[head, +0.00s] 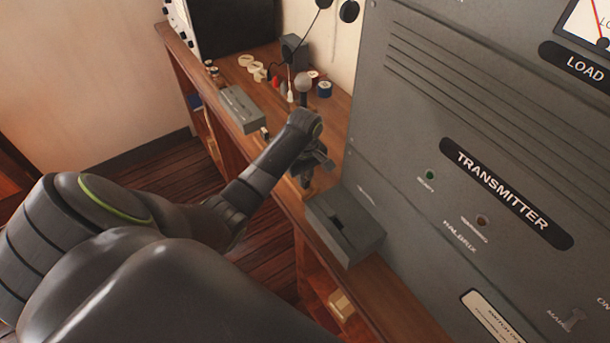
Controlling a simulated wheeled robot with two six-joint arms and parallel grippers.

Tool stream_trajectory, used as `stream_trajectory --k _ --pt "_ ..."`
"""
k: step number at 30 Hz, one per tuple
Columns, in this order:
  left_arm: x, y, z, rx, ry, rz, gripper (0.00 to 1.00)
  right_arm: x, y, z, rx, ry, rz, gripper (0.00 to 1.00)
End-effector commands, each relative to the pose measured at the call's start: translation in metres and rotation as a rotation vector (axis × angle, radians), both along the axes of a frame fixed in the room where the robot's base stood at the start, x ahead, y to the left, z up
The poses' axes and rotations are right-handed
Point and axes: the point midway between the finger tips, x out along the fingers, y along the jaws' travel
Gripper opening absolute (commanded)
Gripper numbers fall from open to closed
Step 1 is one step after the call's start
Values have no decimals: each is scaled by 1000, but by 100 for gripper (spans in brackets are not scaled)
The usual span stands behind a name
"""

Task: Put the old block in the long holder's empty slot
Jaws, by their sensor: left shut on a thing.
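My left gripper (312,170) reaches over the wooden counter from the left, pointing down. It is shut on a small dark thing, mostly hidden by the fingers; I cannot tell whether this is the old block. A long, low grey holder (243,108) lies farther back on the counter, left of my gripper. A grey box (368,218) with a dark slot in its top sits just in front of the gripper, to its lower right. A small block (265,132) stands near the long holder's front end. My right gripper is out of view.
The grey transmitter cabinet (430,110) rises close on the right. Pale rings (252,68), a blue-sided roll (325,89) and small bottles stand at the back of the wooden counter (338,118). A small pale box (341,304) sits below, under the counter.

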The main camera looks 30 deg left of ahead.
Motion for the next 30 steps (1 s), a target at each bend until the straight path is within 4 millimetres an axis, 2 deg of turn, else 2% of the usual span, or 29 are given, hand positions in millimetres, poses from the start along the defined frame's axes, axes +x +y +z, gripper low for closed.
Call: stream_trajectory --k 24,25,30 --pt "0 0 -2 0 0 0 0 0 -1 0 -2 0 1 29" --pt "0 0 -2 0 0 0 15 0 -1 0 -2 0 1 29" --pt "0 0 -1 0 0 0 37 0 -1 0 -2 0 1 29"
